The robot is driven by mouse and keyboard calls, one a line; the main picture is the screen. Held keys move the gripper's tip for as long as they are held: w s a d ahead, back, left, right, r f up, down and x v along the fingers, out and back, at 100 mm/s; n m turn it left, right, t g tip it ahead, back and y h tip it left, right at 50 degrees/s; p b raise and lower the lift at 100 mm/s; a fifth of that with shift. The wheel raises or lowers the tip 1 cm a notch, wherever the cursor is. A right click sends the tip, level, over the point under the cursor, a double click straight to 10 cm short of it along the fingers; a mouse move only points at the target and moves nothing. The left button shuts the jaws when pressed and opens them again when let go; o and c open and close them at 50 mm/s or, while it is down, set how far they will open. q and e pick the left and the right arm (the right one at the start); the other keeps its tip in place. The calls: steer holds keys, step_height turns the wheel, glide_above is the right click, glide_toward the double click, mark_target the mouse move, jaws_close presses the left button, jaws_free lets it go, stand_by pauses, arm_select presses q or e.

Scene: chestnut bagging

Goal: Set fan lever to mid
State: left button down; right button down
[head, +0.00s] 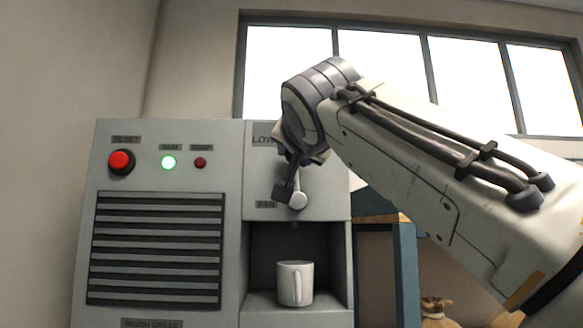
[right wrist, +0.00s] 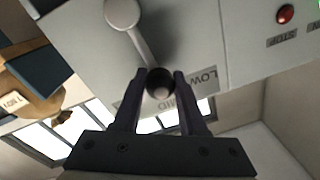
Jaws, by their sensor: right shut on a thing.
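In the right wrist view the lever (right wrist: 139,42) runs from the hub to a dark round knob (right wrist: 160,80). My right gripper (right wrist: 163,74) is shut on that knob, one finger on each side. The LOW label (right wrist: 204,80) and MID label (right wrist: 172,106) lie beyond the fingers, MID partly covered. My left gripper is not in view.
A white mug (head: 295,284) stands in the machine's bay below the lever. A red button (head: 121,161), a lit green light (head: 168,162) and a small red STOP light (head: 200,162) are left of the lever. A tied sack (head: 436,308) is at lower right.

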steer(key=shift+d+r+m, duration=0.1)
steer(key=shift+d+m, duration=0.2)
steer(key=shift+m, duration=0.1)
steer(key=shift+c, duration=2.4)
jaws_free()
steer(key=shift+s+b, duration=0.35)
steer(key=shift+b, duration=0.05)
steer(key=s+d+b, duration=0.1)
steer(key=s+b, duration=0.2)
steer(key=s, duration=0.6)
steer(key=shift+s+d+f+b, duration=0.25)
steer(key=shift+s+b, duration=0.1)
